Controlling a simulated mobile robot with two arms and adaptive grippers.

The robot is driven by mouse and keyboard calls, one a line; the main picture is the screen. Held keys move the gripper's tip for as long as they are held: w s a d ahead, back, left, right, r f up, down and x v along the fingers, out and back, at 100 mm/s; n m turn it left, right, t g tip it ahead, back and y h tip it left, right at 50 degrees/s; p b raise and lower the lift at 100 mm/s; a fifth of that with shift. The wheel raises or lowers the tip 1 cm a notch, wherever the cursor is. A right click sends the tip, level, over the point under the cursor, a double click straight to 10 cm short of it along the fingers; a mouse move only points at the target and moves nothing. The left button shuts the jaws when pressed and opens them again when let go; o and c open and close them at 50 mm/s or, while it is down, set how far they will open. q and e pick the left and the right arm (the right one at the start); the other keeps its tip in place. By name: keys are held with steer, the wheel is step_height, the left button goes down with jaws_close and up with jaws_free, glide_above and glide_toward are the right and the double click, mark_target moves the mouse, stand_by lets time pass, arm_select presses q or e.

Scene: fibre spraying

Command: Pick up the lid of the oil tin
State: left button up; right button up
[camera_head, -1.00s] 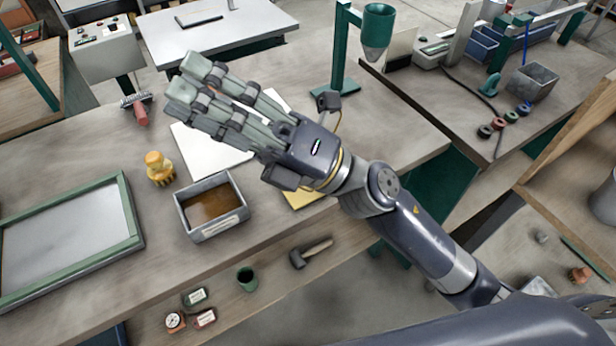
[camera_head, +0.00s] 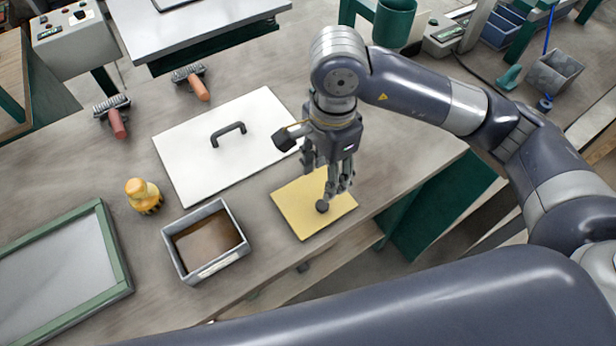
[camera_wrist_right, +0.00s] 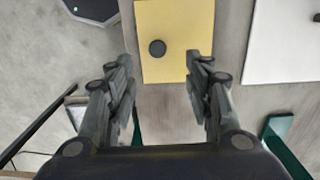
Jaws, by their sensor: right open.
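A flat yellow plate (camera_head: 292,213) with a dark round knob (camera_head: 322,205) lies on the bench; I take it for the lid. It also shows in the right wrist view (camera_wrist_right: 177,18), with its knob (camera_wrist_right: 157,48). The oil tin, a grey rectangular box (camera_head: 222,264) holding brown liquid, stands uncovered to its left. My right gripper (camera_head: 335,190) points down over the yellow plate. In the wrist view its fingers (camera_wrist_right: 158,78) are spread apart with nothing between them, and the knob lies just ahead of the gap. Contact with the plate cannot be told. My left gripper is not in view.
A white board with a black handle (camera_head: 228,134) lies behind the yellow plate. A yellow bottle-like object (camera_head: 142,196) and a green frame (camera_head: 118,250) are at left. Two rollers (camera_head: 118,118) lie farther back. The bench's front edge is close to the plate.

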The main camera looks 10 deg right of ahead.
mark_target(322, 205)
steer(key=f, duration=0.1)
steer(key=f+p, duration=0.1)
steer(key=f, duration=0.1)
steer(key=s+f, duration=0.1)
steer(key=shift+d+f, duration=0.25)
steer(key=shift+f, duration=0.3)
steer(key=shift+w+a+f+p, duration=0.15)
steer(key=shift+f+p, duration=0.15)
steer(key=shift+p, duration=0.25)
steer(key=f+p, duration=0.1)
steer(key=f, duration=0.2)
steer(key=shift+a+f+p, duration=0.2)
steer(key=shift+f+p, duration=0.05)
steer(key=shift+p, duration=0.15)
steer(key=shift+f, duration=0.5)
steer(key=shift+w, duration=0.1)
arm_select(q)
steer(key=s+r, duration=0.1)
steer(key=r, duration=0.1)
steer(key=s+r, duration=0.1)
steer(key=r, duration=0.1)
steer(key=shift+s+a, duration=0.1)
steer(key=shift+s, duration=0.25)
arm_select(e)
jaws_close()
